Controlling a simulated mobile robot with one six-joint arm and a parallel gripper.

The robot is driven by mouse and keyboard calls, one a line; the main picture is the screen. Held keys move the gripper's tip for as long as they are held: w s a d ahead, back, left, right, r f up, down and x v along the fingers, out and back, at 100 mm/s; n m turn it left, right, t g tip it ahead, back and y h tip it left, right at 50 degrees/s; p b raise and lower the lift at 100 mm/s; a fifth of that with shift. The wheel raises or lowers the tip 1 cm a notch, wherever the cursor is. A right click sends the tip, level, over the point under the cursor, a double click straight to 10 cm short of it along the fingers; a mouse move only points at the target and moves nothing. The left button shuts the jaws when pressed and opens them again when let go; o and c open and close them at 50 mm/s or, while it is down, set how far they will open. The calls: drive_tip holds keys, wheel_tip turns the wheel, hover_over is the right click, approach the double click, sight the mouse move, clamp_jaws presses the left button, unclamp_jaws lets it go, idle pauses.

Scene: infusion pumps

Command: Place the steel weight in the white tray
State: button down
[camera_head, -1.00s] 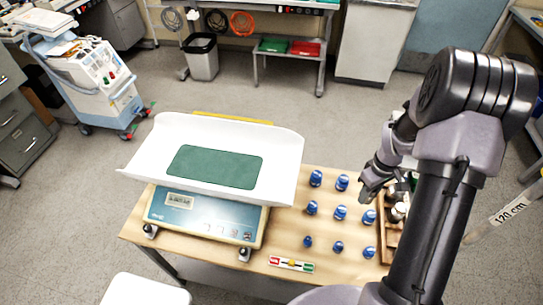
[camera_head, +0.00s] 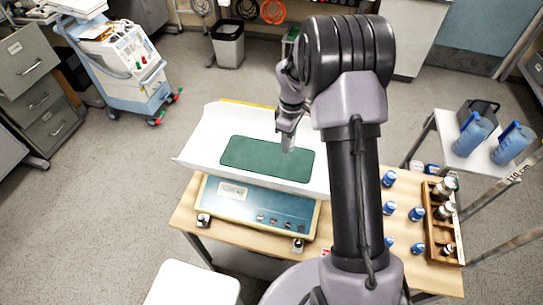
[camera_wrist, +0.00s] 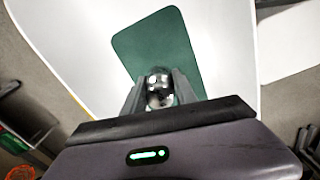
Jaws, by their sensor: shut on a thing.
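The white tray (camera_head: 198,150) sits on top of a blue-fronted scale (camera_head: 240,207), with a green mat (camera_head: 250,158) on its floor. My gripper (camera_head: 287,147) is over the tray, above the right part of the mat. In the wrist view my gripper (camera_wrist: 160,92) is shut on the shiny steel weight (camera_wrist: 158,86), with the green mat (camera_wrist: 155,45) and white tray (camera_wrist: 70,35) beneath. I cannot tell how high the weight hangs. In the head view the weight is too small or hidden to make out.
A wooden rack (camera_head: 433,218) with several steel weights stands at the table's right. Several blue-capped bottles (camera_head: 388,208) stand between it and my arm. A side table (camera_head: 470,155) with two blue jugs is at the right. A white stool (camera_head: 190,287) is in front.

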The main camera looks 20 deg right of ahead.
sight(288, 162)
wheel_tip(288, 162, down, 7)
drive_tip(key=shift+f+b, duration=0.1)
drive_tip(key=shift+b, duration=0.8)
drive_tip(key=shift+f, duration=0.15)
drive_tip(key=c, duration=1)
unclamp_jaws()
drive_tip(key=shift+o, duration=0.2)
